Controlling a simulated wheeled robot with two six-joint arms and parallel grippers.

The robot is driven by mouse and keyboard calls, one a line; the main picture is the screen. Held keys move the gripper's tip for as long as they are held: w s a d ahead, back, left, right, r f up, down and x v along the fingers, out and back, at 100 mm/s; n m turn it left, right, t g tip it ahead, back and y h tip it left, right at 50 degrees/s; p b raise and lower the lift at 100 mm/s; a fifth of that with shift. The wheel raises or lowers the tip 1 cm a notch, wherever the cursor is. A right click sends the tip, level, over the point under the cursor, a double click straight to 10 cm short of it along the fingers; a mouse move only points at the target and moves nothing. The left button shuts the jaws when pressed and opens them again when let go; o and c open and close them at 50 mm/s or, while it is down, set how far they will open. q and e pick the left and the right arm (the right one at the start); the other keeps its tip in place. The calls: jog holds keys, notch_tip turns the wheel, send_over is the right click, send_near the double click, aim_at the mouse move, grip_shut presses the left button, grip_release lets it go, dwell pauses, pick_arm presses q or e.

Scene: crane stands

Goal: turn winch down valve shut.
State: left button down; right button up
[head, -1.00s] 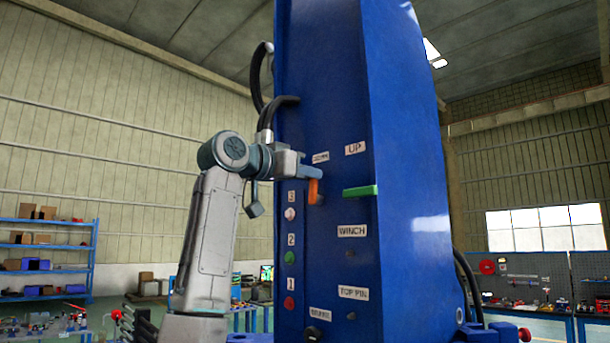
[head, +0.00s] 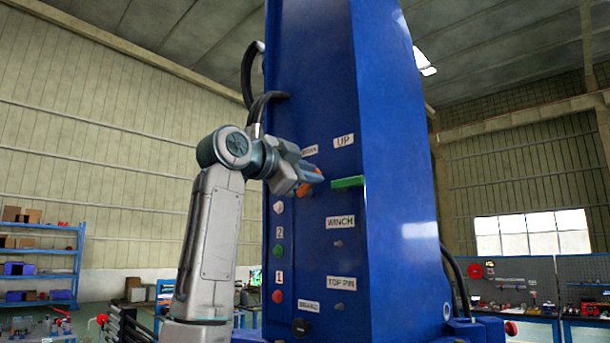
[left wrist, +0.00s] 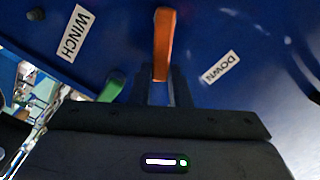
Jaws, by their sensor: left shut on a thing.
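The winch down valve has an orange handle (head: 304,189) below the DOWN label (head: 311,150) on the front of a blue crane stand. My left gripper (head: 312,178) is shut on this handle and hides part of it; the gripper is rolled at a slant. In the left wrist view the orange handle (left wrist: 164,40) runs down between my left fingers (left wrist: 158,88). The green handle (head: 348,182) of the UP valve lies level just to the right, apart from the gripper. My right gripper is not in view.
The blue stand (head: 385,120) rises in front. A WINCH label (head: 340,222) and a TOP PIN label (head: 341,283) sit lower on its panel, with coloured buttons at left, including a green one (head: 278,251). Black hoses (head: 262,108) curve from the stand's left edge.

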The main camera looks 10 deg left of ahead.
pick_arm(q)
jog(key=f+m, duration=0.1)
jog(key=m+b, duration=0.1)
jog(key=m, duration=0.1)
jog(key=shift+s+d+f+m, duration=0.2)
jog(key=shift+d+f+m, duration=0.1)
jog(key=shift+d+f, duration=0.05)
jog(key=shift+d+f+m+b, duration=0.1)
jog(key=shift+f+m+b, duration=0.25)
jog(key=shift+m, duration=0.45)
jog(key=shift+f+m+b, duration=0.3)
jog(key=shift+f+m, duration=0.05)
jog(key=shift+m, duration=0.45)
jog(key=shift+f, duration=0.1)
jog(key=c, duration=1.4)
grip_release()
jog(key=shift+o, duration=0.2)
jog(key=shift+s, duration=0.1)
